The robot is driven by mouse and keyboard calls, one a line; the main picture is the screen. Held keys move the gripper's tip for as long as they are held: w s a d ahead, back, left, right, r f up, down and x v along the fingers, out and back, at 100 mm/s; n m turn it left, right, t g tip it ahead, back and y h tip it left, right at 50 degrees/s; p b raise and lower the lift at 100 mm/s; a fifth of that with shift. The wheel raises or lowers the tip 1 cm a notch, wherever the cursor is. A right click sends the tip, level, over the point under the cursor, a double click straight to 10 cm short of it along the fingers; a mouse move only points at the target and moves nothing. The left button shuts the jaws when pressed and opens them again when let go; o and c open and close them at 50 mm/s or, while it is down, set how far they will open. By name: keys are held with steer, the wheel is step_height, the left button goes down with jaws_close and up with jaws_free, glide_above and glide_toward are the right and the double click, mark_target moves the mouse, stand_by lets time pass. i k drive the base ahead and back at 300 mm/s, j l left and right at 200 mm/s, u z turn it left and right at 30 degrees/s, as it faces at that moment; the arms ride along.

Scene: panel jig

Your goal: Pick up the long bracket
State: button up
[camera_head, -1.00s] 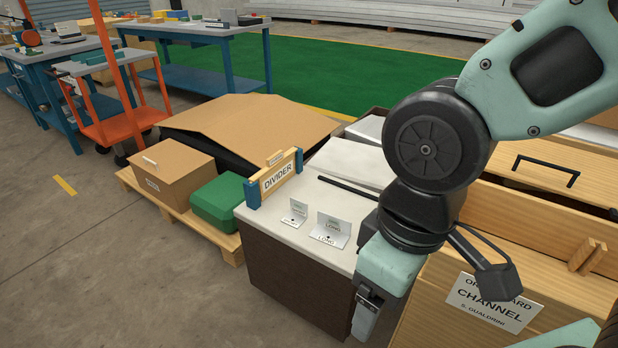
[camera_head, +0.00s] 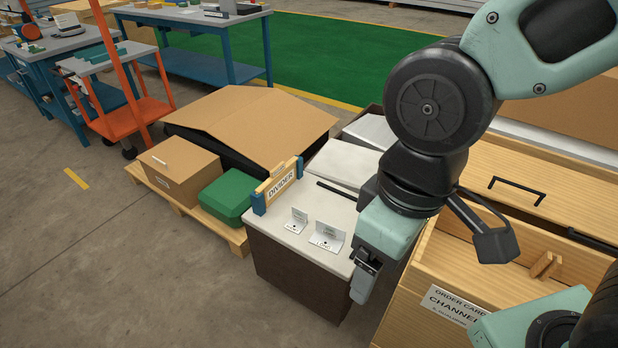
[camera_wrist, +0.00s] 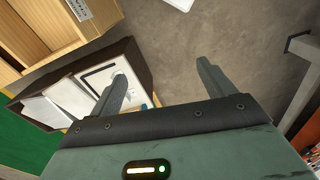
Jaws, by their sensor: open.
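The long bracket (camera_head: 327,237), a light grey L-shaped piece marked LONG, stands on the pale top of the dark cabinet (camera_head: 313,217). A smaller similar bracket (camera_head: 297,220) stands to its left. My gripper (camera_head: 363,281) points down by the cabinet's front right edge, to the right of the long bracket and apart from it. In the wrist view my gripper (camera_wrist: 163,82) has its two fingers wide apart with nothing between them. The cabinet top shows beyond the left finger there; I cannot make out the long bracket clearly in that view.
A DIVIDER sign (camera_head: 279,184) with blue posts stands at the cabinet's left edge. A wooden chest (camera_head: 440,270) with an order card stands close on the right. Floor in front is clear.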

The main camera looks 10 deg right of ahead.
mark_target(327, 237)
steer(key=i+j+u, duration=0.1)
steer(key=i+j, duration=0.4)
steer(key=j, duration=0.2)
steer(key=i+j, duration=0.55)
steer(key=j+u, duration=0.05)
steer(key=j, duration=0.05)
